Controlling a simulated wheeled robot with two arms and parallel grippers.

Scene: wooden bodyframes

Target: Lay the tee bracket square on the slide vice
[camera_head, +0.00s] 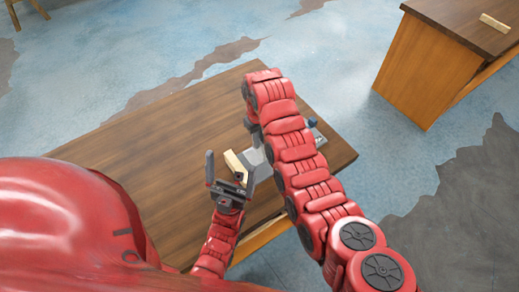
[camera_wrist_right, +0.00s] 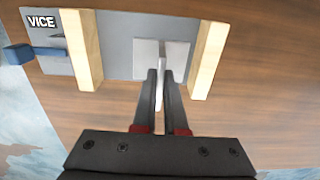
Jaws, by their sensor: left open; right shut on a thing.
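The slide vice (camera_wrist_right: 118,45) lies on the wooden table in the right wrist view, a grey plate with two pale wooden jaws and a VICE label. The tee bracket (camera_wrist_right: 146,58) is a light grey plate with an upright web. My right gripper (camera_wrist_right: 160,78) is shut on the web, with the bracket between the two jaws. I cannot tell whether the bracket touches the vice bed. In the head view my right arm hides much of the vice (camera_head: 319,136) and bracket. My left gripper (camera_head: 229,172) is open and empty, close to the near pale jaw (camera_head: 238,165).
The brown table (camera_head: 130,150) has clear room to the left of the vice. A blue handle (camera_wrist_right: 18,54) sticks out at the vice's labelled end. Another wooden table (camera_head: 430,60) stands at the upper right with a pale bar (camera_head: 495,22) on it.

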